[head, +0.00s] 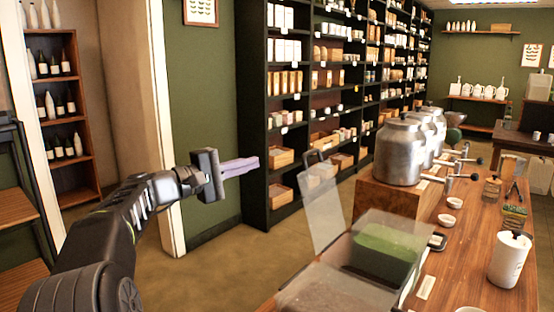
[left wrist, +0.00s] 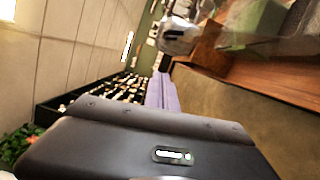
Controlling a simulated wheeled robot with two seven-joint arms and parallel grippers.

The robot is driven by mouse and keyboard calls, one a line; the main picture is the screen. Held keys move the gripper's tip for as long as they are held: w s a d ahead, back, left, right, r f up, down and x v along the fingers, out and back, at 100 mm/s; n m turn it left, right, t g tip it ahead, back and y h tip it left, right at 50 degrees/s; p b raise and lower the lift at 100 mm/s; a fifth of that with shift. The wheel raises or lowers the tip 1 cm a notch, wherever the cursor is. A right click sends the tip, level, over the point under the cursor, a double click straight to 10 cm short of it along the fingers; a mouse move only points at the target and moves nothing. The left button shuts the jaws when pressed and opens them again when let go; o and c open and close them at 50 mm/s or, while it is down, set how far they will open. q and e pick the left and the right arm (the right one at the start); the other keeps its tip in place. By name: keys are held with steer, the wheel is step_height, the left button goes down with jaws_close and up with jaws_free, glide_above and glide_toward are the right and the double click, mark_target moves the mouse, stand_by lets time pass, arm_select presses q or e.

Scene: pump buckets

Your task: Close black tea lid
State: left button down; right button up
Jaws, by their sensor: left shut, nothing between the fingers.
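A clear tea bin lid (head: 322,210) stands raised and tilted at the left edge of the wooden counter, with a dark handle at its top. Below it is a bin with dark brownish contents (head: 335,291), partly cut off by the frame's lower edge. Behind is a bin with green contents (head: 385,248) under clear panels. No label tells me which holds black tea. My left gripper (head: 252,166) has purple fingers, shut and empty, in the air left of the raised lid and apart from it. Its fingers (left wrist: 160,91) show in the left wrist view. My right gripper is not in view.
Metal urns with taps (head: 400,152) stand on a wooden box on the counter. A white canister (head: 509,260) and small bowls (head: 449,219) sit to the right. Tall dark shelves (head: 254,130) stand behind my left gripper. The floor between shelves and counter is clear.

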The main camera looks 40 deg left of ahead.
arm_select(q)
steer(key=w+d+p, duration=0.2)
steer(key=w+d, duration=0.4)
steer(key=w, duration=0.3)
steer(key=shift+w+r, duration=0.25)
steer(key=shift+r, duration=0.15)
steer(key=shift+d, duration=0.1)
